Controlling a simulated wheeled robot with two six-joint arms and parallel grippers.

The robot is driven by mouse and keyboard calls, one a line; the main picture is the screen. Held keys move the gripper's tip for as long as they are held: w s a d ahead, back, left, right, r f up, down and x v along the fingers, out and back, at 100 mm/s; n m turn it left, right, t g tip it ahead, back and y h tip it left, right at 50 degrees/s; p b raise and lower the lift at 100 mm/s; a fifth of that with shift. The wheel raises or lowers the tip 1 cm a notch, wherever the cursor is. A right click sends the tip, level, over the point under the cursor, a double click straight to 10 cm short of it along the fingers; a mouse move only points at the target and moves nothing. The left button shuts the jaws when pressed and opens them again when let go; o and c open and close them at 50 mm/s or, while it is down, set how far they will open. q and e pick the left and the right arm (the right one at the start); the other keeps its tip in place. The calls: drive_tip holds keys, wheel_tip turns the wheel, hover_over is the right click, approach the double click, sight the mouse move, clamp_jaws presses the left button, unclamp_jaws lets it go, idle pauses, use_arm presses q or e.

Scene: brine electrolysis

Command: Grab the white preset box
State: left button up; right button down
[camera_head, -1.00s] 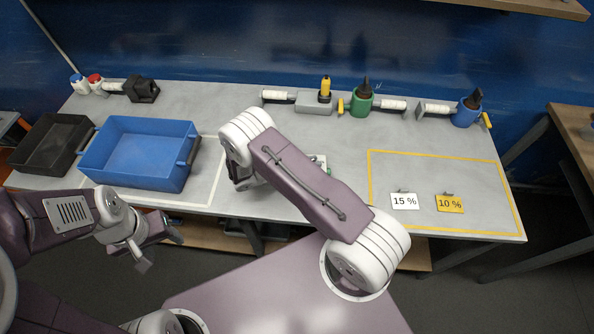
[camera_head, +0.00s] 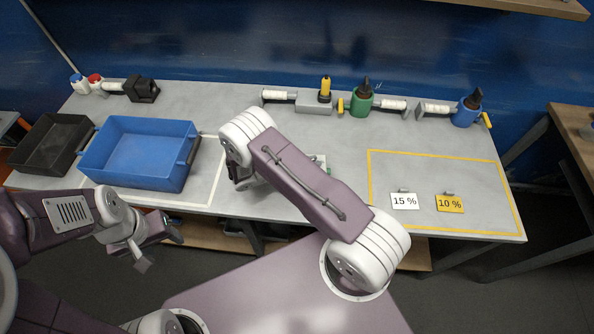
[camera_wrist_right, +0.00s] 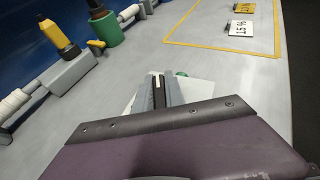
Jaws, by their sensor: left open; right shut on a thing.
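The white preset box (camera_wrist_right: 197,92) is on the grey table in the right wrist view, partly covered by my right gripper (camera_wrist_right: 158,82). A green part shows at its far edge. In the head view only a small piece of the box (camera_head: 320,160) shows behind my right arm. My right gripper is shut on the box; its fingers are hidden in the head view. My left gripper (camera_head: 161,251) is open and empty in front of the table's front edge, below the blue bin.
A blue bin (camera_head: 141,124) and a black tray (camera_head: 50,145) stand at the left. Green (camera_head: 361,103) and blue (camera_head: 466,112) bottles stand along the back. Cards marked 15 % (camera_head: 405,202) and 10 % (camera_head: 450,204) lie inside the yellow outline. The table's middle right is clear.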

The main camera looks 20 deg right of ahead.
idle(0.5)
drive_tip(key=shift+w+r, duration=0.1)
drive_tip(key=shift+r, duration=0.5)
drive_tip(key=r, duration=0.3)
drive_tip(key=shift+s+d+r, duration=0.15)
drive_tip(key=shift+s, duration=0.05)
drive_tip(key=s+d+r+b, duration=0.1)
drive_tip(key=s+d+r, duration=0.5)
drive_tip(key=s, duration=0.3)
drive_tip(key=shift+d+r, duration=0.25)
drive_tip(key=shift+d, duration=0.3)
